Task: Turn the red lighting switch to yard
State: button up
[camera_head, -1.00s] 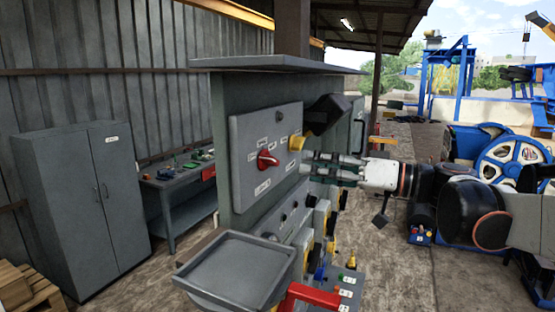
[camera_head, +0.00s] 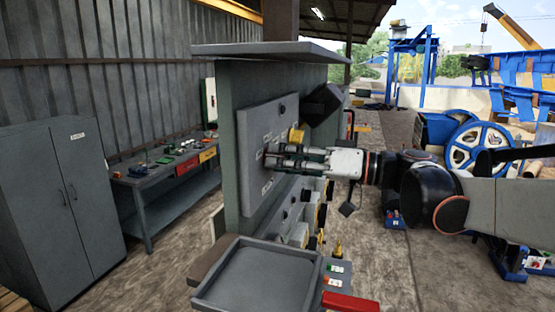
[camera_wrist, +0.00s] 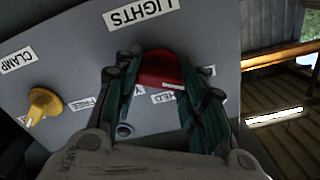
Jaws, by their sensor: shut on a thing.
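The red lighting switch (camera_wrist: 160,68) is a rotary knob on the grey panel (camera_wrist: 215,40), below a LIGHTS label in the upside-down wrist view. My gripper (camera_wrist: 162,82) has its two dark green fingers on either side of the knob, shut on it. Labels around the knob are partly covered by the fingers; one ends in "HED". In the head view my gripper (camera_head: 272,156) reaches the panel (camera_head: 255,125) from the right and hides the red switch.
A yellow knob (camera_wrist: 42,103) marked CLAMP sits beside the red one on the same panel. A grey cabinet (camera_head: 50,200) and a bench (camera_head: 165,185) are at the left.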

jog(key=shift+c, duration=0.7)
jog(key=m+b, duration=0.3)
jog(key=m, duration=2)
jog(key=shift+m, duration=0.4)
jog(key=o, duration=1.1)
jog(key=shift+c, duration=0.2)
jog(key=shift+d, duration=0.1)
